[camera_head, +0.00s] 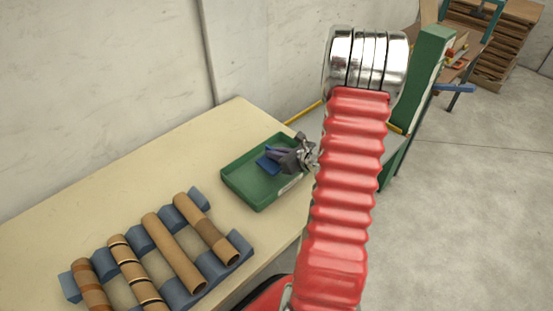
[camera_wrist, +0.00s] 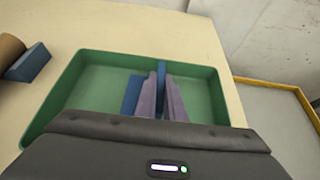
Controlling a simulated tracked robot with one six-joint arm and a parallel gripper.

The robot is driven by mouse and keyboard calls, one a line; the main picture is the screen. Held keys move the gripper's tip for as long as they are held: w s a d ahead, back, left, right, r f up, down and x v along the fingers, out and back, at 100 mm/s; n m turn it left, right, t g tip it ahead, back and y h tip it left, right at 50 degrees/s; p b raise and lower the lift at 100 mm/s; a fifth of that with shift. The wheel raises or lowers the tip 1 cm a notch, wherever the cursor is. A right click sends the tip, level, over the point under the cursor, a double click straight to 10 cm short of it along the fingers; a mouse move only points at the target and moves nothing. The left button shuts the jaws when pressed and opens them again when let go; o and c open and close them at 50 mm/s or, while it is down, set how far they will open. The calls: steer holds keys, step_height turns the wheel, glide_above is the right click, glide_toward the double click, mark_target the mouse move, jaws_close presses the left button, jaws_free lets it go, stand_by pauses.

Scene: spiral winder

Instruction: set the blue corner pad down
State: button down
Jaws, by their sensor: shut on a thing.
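The green tray (camera_head: 246,180) lies on the table; it also fills the middle of the wrist view (camera_wrist: 85,90). My gripper (camera_head: 277,154) is over the tray, its fingers pointing into it. In the wrist view the two purple-grey fingers (camera_wrist: 161,95) are shut on a thin blue corner pad (camera_wrist: 161,76), seen edge-on between them. A second blue piece (camera_wrist: 131,95) shows just left of the fingers, seemingly in the tray. Whether the held pad touches the tray floor I cannot tell.
The pale table (camera_head: 150,160) has free room left of the tray. Several brown cardboard tubes (camera_head: 172,250) rest in blue-grey cradles at the front left. A green machine post (camera_head: 428,60) and a yellow rail (camera_head: 303,112) stand beyond the tray.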

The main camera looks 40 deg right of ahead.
steer(key=shift+f, duration=1.6)
steer(key=c, duration=1.9)
jaws_free()
steer(key=shift+f, duration=0.1)
steer(key=shift+o, duration=0.2)
steer(key=v, duration=1.2)
